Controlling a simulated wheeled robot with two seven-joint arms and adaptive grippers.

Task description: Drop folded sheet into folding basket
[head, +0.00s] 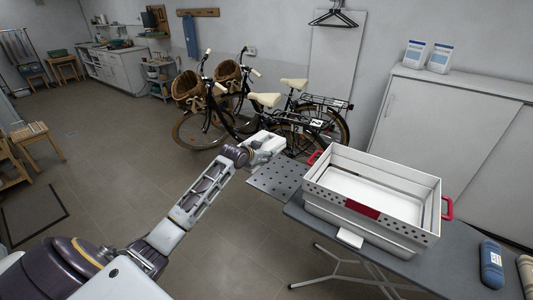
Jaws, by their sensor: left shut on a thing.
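The folding basket (415,229) is white with perforated walls, red handles and a red front panel. It stands open-topped on the grey ironing board (455,265) at the right, and its floor looks pale. My left gripper (270,150) is left of the basket's back left corner, outside the rim. It is shut on a pale thing, apparently the folded sheet. The sheet's outline blends with the white gripper, so I cannot tell its edges. My right gripper is out of view.
A dark dotted panel (275,182) lies at the board's left end, below my left gripper. Bicycles (240,105) stand behind. A white cabinet (445,130) is at back right.

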